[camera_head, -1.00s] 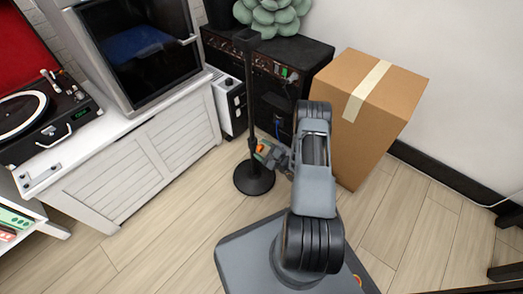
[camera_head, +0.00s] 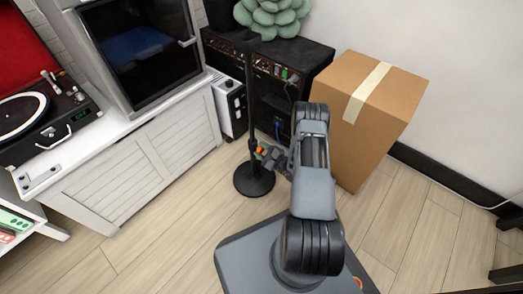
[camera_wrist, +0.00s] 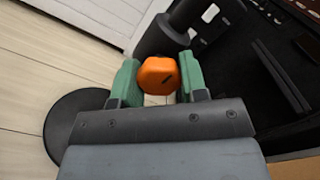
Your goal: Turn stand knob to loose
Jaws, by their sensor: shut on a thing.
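The black stand (camera_head: 252,110) is upright on the floor, with a round base (camera_head: 254,180); its pole (camera_wrist: 160,38) also shows in the wrist view. My gripper (camera_wrist: 157,82) is shut on the knob, one green finger on each side. In the head view my gripper (camera_head: 265,154) is small beside the lower pole, and the knob is mostly hidden there.
A cardboard box (camera_head: 372,105) stands right of my arm. Black amplifiers (camera_head: 285,75) stand behind the stand, and a white cabinet (camera_head: 145,165) is to the left. Wooden floor is clear in front of the cabinet and right of the box.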

